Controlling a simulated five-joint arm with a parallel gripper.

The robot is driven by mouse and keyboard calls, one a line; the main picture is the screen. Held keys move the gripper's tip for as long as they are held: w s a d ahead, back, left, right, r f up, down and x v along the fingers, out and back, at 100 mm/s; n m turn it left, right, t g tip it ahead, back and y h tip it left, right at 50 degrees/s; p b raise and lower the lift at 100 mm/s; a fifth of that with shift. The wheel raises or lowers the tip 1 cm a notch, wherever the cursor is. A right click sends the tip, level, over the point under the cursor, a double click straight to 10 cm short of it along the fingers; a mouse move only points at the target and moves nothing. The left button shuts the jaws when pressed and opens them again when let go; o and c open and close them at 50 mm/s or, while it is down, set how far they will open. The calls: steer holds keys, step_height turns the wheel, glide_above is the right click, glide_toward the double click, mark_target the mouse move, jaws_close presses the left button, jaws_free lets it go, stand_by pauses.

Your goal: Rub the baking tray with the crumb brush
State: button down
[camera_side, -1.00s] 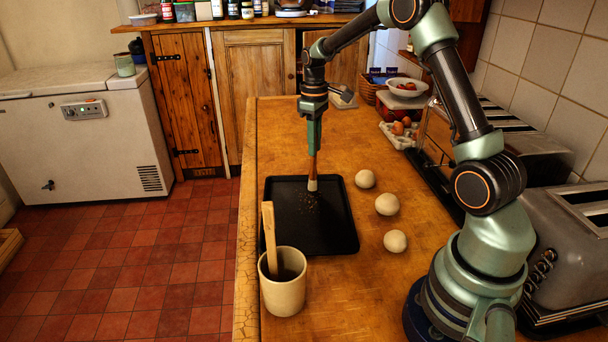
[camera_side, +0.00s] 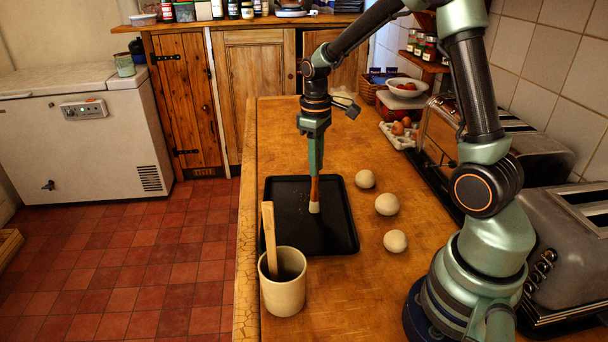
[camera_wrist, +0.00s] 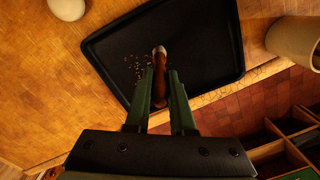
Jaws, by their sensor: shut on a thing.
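The black baking tray (camera_side: 333,237) lies flat on the wooden worktop, and it also shows in the wrist view (camera_wrist: 205,60). My gripper (camera_side: 315,172) points down over the tray and is shut on the brown handle of the crumb brush (camera_side: 314,191). The brush is upright, its pale bristles at the tray's surface, right of the tray's middle. Whether they press on it I cannot tell. In the wrist view my gripper (camera_wrist: 161,88) holds the brush (camera_wrist: 160,62) between both fingers. Crumbs (camera_wrist: 137,66) lie on the tray beside the bristles.
A cream pot (camera_side: 284,291) with a wooden stick stands at the tray's near left corner. Three pale dough balls (camera_side: 387,204) lie right of the tray. Toasters (camera_side: 568,235) and an egg carton (camera_side: 399,136) line the wall. The worktop's left edge drops to the floor.

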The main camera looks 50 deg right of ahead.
step_height(320, 180, up, 8)
steer(key=s+a, duration=0.1)
steer(key=shift+a, duration=0.15)
stand_by(0.6)
stand_by(0.4)
